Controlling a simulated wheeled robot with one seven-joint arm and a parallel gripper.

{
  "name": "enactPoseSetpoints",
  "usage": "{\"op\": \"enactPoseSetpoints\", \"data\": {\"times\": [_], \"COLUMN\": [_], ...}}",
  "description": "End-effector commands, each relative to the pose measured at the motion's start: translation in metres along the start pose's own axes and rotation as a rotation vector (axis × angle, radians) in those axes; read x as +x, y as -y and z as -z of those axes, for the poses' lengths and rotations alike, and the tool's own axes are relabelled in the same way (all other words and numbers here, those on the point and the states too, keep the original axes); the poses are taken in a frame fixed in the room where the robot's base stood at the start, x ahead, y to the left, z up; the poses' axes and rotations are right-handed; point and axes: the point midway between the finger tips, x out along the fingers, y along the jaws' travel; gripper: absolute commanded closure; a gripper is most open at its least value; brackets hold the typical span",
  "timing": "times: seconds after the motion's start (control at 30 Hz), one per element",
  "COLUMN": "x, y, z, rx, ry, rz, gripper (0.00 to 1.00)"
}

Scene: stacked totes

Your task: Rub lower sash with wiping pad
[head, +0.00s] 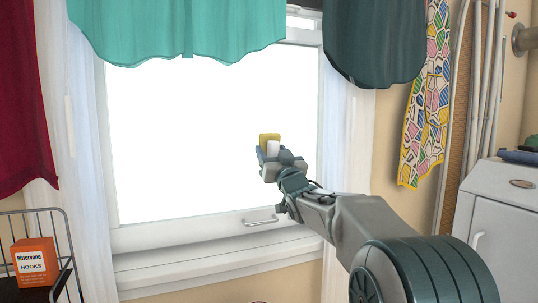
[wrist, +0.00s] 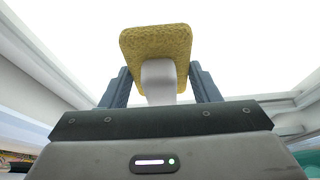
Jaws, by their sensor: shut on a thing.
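The wiping pad (head: 269,138) is yellow with a white handle. In the wrist view the pad (wrist: 156,45) shows its rough yellow face and the white handle (wrist: 159,80) between my two blue fingers. My gripper (head: 270,153) is shut on the handle; it also shows in the wrist view (wrist: 160,88). The lower sash (head: 180,232) is a white frame around a bright pane, with a metal pull handle (head: 260,221) on its bottom rail. In the head view the pad overlaps the right part of the pane. I cannot tell whether it touches the glass.
Teal cloth (head: 180,30) and dark cloth (head: 374,45) hang across the window top. A wire basket (head: 65,245) holds an orange hooks box (head: 34,262) at lower left. The pane's left is clear.

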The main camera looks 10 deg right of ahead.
Motion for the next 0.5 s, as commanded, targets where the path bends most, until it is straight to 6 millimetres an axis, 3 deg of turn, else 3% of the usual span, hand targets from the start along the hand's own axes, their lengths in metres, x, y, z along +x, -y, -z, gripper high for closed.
{"op": "enactPoseSetpoints", "data": {"times": [0.17,0.5], "x": [-0.0103,-0.0117], "y": [-0.0003,-0.0001], "z": [0.0048,0.0053], "rx": [-0.001,-0.001], "ry": [-0.001,-0.001], "rz": [0.000,0.000], "gripper": [0.62,0.62]}}
